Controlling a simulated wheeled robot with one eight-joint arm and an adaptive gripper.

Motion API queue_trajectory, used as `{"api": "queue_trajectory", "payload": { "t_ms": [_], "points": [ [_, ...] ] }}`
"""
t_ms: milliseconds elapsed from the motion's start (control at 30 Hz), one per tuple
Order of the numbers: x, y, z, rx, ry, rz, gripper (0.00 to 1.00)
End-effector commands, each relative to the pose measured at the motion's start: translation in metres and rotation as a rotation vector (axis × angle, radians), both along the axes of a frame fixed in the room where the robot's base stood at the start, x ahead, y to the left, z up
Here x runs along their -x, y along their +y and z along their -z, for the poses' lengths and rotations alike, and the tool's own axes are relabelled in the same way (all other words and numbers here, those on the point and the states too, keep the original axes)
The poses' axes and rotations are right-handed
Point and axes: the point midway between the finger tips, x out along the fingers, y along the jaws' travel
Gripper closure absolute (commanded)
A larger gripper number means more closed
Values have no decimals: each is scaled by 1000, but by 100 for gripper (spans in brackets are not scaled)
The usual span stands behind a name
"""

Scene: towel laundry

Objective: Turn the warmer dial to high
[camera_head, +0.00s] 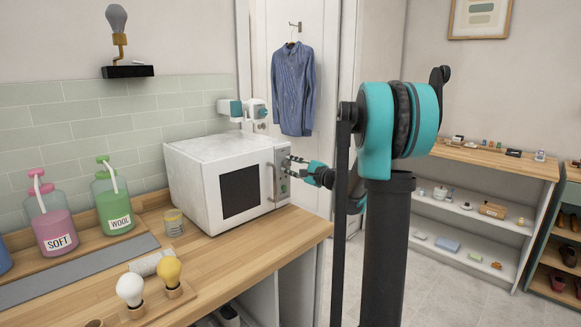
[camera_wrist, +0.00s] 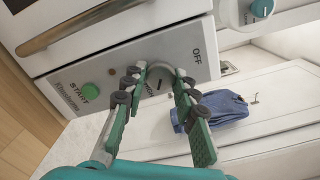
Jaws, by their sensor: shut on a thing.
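The warmer (camera_head: 205,185) is a white box with a dark window on the wooden counter in the head view. Its grey control panel (camera_wrist: 100,82) fills the upper middle of the wrist view, with a green START button (camera_wrist: 91,92) and the word OFF. A round grey dial (camera_wrist: 161,78) sits on the panel, partly covered by my fingers, with partly hidden lettering below it. My gripper (camera_wrist: 160,72) is shut on the dial, one finger on each side. In the head view my gripper (camera_head: 292,164) is at the panel's right part; the dial is hardly visible there.
The warmer's handle (camera_wrist: 75,25) is beside the panel. Soap bottles marked SOFT (camera_head: 55,228) and WOOL (camera_head: 114,207), a glass jar (camera_head: 174,222) and bulbs (camera_head: 130,288) stand on the counter. A blue shirt (camera_head: 293,88) hangs on the door behind.

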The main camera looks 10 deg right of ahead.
Motion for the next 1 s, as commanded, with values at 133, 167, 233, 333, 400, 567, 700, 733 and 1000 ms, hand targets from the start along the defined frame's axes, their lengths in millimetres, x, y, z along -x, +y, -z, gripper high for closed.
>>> {"api": "queue_trajectory", "payload": {
  "t_ms": [133, 167, 233, 333, 400, 567, 700, 733, 1000],
  "points": [
    [1, -1, 1, 2, 0, 0, 62],
    [1, 0, 1, 2, 0, 0, 58],
    [0, 0, 1, 2, 0, 0, 52],
    [0, 0, 0, 2, 1, 0, 52],
    [0, 0, 0, 2, 1, 0, 52],
    [3, -2, 0, 1, 0, 1, 52],
    [15, -12, 0, 1, 0, 2, 52],
    [19, -15, 0, 1, 0, 3, 52],
    [64, -48, 0, 1, 0, 4, 52]
  ]
}}
